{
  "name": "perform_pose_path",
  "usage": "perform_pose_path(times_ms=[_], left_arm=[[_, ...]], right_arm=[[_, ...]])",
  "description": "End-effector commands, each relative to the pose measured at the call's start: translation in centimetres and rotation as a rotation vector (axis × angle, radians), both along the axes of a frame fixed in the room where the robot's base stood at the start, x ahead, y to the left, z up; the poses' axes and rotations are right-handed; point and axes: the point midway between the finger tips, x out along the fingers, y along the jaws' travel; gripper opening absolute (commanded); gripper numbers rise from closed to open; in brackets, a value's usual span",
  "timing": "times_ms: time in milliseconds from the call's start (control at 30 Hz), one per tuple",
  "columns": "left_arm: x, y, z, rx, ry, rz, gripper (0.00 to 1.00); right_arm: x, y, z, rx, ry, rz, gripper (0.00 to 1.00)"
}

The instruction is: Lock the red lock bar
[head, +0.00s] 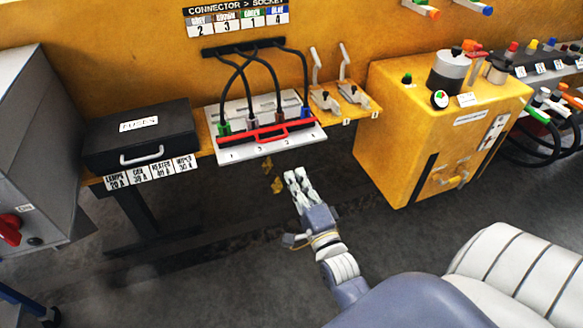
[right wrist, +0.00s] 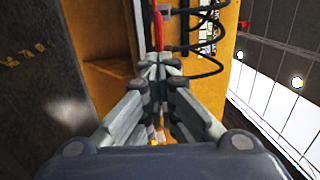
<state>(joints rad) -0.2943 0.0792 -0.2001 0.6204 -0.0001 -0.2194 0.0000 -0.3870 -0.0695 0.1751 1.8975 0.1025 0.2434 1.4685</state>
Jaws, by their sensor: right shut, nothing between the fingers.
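The red lock bar (head: 240,139) lies across the front of the white socket panel (head: 232,154), with a red loop handle near its middle. It crosses in front of the plugged cable connectors; I cannot tell whether it is latched. My right gripper (head: 297,175) is below and slightly right of the bar, apart from it, with its fingers together and empty. In the right wrist view the fingertips (right wrist: 160,68) meet, and part of a red piece (right wrist: 158,28) shows just beyond them. My left gripper is not in view.
A black fuses box (head: 140,134) stands left of the panel. Two levers (head: 322,98) on a yellow shelf and a large yellow cabinet (head: 415,120) are to the right. Black cables (head: 270,68) arch above the panel. The floor before the panel is open.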

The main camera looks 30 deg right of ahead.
Motion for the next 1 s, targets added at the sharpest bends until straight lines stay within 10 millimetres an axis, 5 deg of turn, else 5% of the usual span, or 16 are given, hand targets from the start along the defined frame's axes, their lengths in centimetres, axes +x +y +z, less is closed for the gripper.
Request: perform_pose_path(times_ms=[100,300,867,1000], left_arm=[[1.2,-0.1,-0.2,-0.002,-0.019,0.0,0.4],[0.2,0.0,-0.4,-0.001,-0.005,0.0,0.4],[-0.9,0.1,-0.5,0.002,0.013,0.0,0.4],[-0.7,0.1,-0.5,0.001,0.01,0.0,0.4]], right_arm=[[-1.7,0.4,-0.5,0.002,0.002,0.0,0.0],[-2.9,0.6,-0.6,0.001,0.001,0.0,0.0],[-3.0,0.7,-0.6,0.001,0.0,0.0,0.0],[-2.7,1.1,-2.6,-0.027,0.051,0.007,0.0]])
